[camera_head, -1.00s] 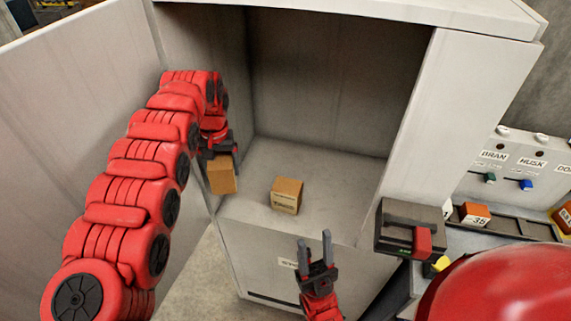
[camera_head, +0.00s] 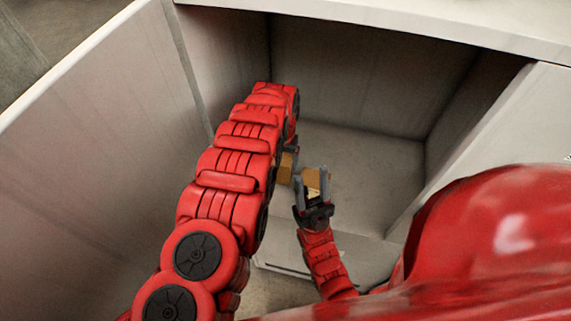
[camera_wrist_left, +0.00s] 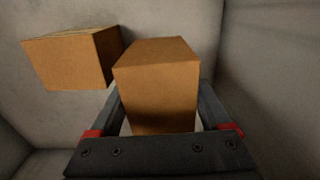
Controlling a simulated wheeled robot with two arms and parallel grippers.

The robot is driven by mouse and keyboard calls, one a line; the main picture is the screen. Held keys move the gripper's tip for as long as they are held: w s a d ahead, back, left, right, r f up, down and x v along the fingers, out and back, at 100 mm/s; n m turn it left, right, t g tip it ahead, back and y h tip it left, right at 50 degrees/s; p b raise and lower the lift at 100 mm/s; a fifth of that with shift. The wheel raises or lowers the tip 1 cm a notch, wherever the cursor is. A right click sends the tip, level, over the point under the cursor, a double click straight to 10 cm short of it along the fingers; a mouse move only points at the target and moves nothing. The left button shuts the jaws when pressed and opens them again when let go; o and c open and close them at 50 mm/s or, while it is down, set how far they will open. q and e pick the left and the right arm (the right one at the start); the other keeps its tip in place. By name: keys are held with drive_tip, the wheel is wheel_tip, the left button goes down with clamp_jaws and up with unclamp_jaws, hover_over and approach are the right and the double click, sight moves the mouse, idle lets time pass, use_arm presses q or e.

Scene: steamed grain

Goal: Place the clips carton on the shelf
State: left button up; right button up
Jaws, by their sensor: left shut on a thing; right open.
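My left gripper (camera_wrist_left: 160,130) is shut on a plain brown carton (camera_wrist_left: 157,85), seen between its fingers in the left wrist view. In the head view this held carton (camera_head: 286,168) is partly hidden by my left arm, inside the open cabinet over the shelf (camera_head: 365,180). I cannot tell whether it touches the shelf, and no label is readable. A second brown carton (camera_wrist_left: 75,60) is close beside it. In the head view this second carton (camera_head: 313,180) shows behind the fingers of my right gripper (camera_head: 312,183), which is open and empty.
The shelf is bare to the right of the cartons. A top edge (camera_head: 400,25) overhangs the opening.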

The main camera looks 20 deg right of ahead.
use_arm(q)
drive_tip(key=shift+w+f, duration=0.15)
drive_tip(key=shift+f, duration=0.1)
drive_tip(key=shift+s+f, duration=0.2)
drive_tip(key=shift+f, duration=0.6)
drive_tip(key=shift+w+f, duration=0.15)
drive_tip(key=shift+f, duration=1.05)
drive_tip(key=shift+r, duration=0.1)
drive_tip(key=shift+d, duration=0.1)
